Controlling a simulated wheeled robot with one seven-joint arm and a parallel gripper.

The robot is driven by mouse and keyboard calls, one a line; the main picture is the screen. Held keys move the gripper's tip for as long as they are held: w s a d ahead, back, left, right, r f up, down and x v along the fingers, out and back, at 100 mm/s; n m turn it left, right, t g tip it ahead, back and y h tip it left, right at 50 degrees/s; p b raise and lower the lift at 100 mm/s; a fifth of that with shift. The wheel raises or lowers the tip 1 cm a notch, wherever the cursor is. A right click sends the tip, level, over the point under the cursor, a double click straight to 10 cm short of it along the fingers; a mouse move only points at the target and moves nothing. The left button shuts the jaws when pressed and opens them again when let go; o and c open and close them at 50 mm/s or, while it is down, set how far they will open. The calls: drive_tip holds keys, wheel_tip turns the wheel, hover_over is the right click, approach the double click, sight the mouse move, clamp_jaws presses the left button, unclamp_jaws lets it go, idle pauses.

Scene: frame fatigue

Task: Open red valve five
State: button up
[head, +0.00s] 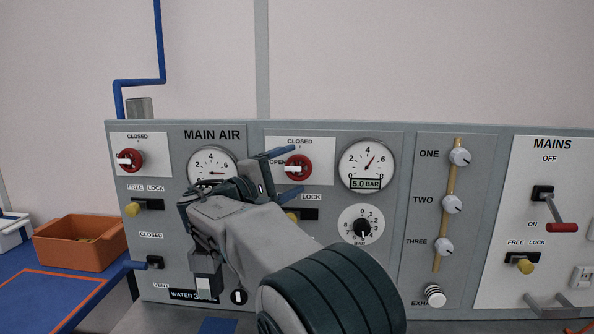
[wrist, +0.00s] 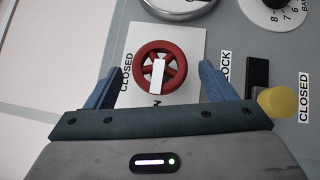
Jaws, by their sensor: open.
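A red round valve (head: 302,165) with a white bar sits on a white plate marked CLOSED at its top, in the middle of the panel. The wrist view shows this red valve (wrist: 161,66) close up, its white bar lying toward the partly hidden OPEN label. My gripper (head: 296,171) is open, its blue fingers above and below the valve in the head view. In the wrist view the fingers of my gripper (wrist: 157,72) stand apart on either side of the wheel. I cannot tell whether they touch it. A second red valve (head: 131,160) is at the left. No number five is readable.
Gauges (head: 366,165) and a black dial knob (head: 362,229) sit right of the middle valve. A yellow lock knob (wrist: 277,102) is beside the right finger. A red-handled MAINS lever (head: 561,227) juts out at right. An orange bin (head: 80,255) stands at left.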

drive_tip(key=b+v, duration=0.1)
drive_tip(key=v, duration=1)
drive_tip(key=s+d+f+m+g+y+p, duration=0.1)
drive_tip(key=s+d+f+g+y, duration=0.2)
drive_tip(key=d, duration=0.5)
drive_tip(key=s+d+f+m+g, duration=0.1)
drive_tip(key=d+f+g, duration=0.2)
drive_tip(key=d+f, duration=0.35)
drive_tip(key=s+d+f+m+g+y+p, duration=0.1)
drive_tip(key=s+d+f+g+y, duration=0.15)
drive_tip(key=d, duration=0.75)
drive_tip(key=s+d+f+m+g+y+p, duration=0.1)
drive_tip(key=s+f+m+y, duration=0.3)
drive_tip(key=s, duration=0.5)
drive_tip(key=s+d+f+m+g+y, duration=0.1)
drive_tip(key=s+d+f+m+y, duration=0.1)
drive_tip(key=s+f, duration=0.5)
drive_tip(key=shift+s+d+m+y+p, duration=0.35)
drive_tip(key=shift+s+m+y, duration=0.65)
drive_tip(key=shift+y, duration=0.35)
drive_tip(key=shift+s+g, duration=0.1)
drive_tip(key=shift+g, duration=0.15)
